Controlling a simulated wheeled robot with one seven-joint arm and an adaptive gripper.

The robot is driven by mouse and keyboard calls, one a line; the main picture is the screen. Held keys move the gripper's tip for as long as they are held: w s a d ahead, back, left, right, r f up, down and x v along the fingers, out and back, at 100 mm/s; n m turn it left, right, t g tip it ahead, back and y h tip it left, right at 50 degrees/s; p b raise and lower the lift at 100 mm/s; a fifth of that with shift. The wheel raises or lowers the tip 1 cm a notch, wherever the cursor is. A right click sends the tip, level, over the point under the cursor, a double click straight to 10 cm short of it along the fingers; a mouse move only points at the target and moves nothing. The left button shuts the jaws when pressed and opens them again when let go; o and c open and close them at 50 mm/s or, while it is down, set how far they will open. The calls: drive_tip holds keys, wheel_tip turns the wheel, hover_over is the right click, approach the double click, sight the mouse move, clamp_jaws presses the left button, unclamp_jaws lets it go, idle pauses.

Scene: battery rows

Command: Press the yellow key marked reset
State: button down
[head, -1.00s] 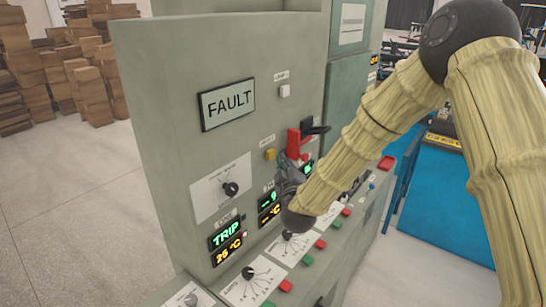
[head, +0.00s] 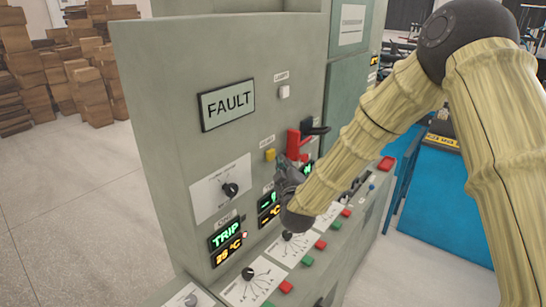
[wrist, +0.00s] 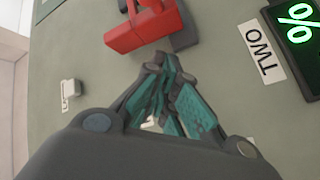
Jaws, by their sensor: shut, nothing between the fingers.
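The yellow key (head: 270,155) sits on the upright grey-green panel in the head view, below and right of the FAULT display. A small label above it is too small to read. My gripper (head: 281,165) is just below and right of the yellow key, close to the panel; I cannot tell whether it touches. In the wrist view my gripper (wrist: 155,65) has its fingers together and empty, pointing at the panel near a red handle. The yellow key is not visible in the wrist view, perhaps behind the fingers.
A red handle (head: 293,144) with a black lever (head: 316,129) is right beside my gripper. A white key (head: 284,91) is higher up. The FAULT display (head: 228,105), a black knob (head: 230,190) and a TRIP readout (head: 227,236) are left. Red and green buttons line the sloping desk.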

drive_tip(key=shift+w+a, duration=0.15)
idle(0.5)
drive_tip(key=shift+w+a, duration=0.15)
drive_tip(key=shift+a, duration=0.1)
drive_tip(key=shift+w+a+b, duration=0.25)
drive_tip(key=shift+a+b, duration=0.1)
drive_tip(key=shift+b, duration=0.05)
idle(1.0)
drive_tip(key=shift+s+d, duration=0.15)
drive_tip(key=shift+d, duration=0.05)
drive_tip(key=shift+s+d, duration=0.35)
drive_tip(key=shift+d, duration=0.15)
idle(0.3)
drive_tip(key=shift+s+d+b, duration=0.3)
drive_tip(key=shift+s+d, duration=0.4)
drive_tip(key=shift+d, duration=0.35)
drive_tip(key=shift+s+d+b, duration=0.3)
drive_tip(key=shift+s+d, duration=0.4)
drive_tip(key=shift+d, duration=0.35)
